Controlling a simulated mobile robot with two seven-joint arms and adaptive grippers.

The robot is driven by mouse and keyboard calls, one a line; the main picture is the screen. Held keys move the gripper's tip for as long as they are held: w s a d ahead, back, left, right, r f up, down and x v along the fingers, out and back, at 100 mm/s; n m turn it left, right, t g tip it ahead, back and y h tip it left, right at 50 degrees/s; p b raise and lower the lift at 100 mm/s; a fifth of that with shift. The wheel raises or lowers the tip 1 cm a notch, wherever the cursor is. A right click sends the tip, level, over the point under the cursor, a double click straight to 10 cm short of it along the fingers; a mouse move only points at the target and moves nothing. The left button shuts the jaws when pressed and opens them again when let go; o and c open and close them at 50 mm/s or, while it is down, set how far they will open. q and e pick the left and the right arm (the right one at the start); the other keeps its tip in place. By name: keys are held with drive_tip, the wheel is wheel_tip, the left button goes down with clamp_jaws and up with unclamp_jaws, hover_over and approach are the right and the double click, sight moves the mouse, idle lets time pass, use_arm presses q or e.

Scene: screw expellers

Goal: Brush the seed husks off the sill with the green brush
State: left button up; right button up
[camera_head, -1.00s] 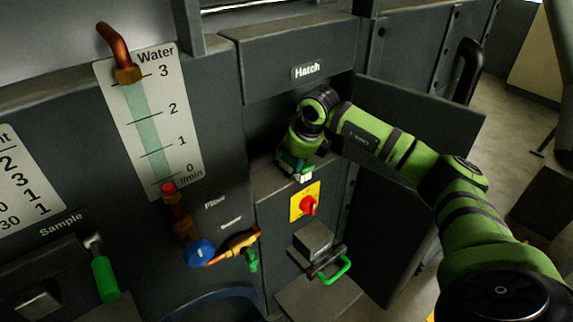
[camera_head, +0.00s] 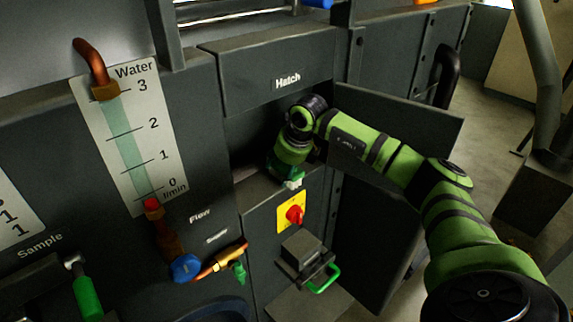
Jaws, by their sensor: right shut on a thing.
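The sill (camera_head: 256,190) is the dark ledge at the bottom of the open hatch recess, under the "Hatch" label. My right gripper (camera_head: 288,178) reaches into the recess and is low over the sill's front edge. It is shut on the green brush (camera_head: 292,183), of which only a small green and pale part shows below the gripper. The wrist hides most of the brush. I cannot make out husks on the sill at this size. My left gripper is not in view.
The hatch door (camera_head: 400,140) stands open to the right, behind my right arm. A red switch on a yellow plate (camera_head: 291,213) and a box with a green handle (camera_head: 303,250) are below the sill. A water gauge (camera_head: 125,130) and valves are at left.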

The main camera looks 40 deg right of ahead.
drive_tip(key=shift+s+a+f, duration=0.1)
drive_tip(key=shift+s+a, duration=0.05)
drive_tip(key=shift+a, duration=1.25)
drive_tip(key=shift+s+a, duration=0.1)
drive_tip(key=shift+a, duration=1.3)
wheel_tip(320, 180, up, 6)
drive_tip(key=p, duration=0.4)
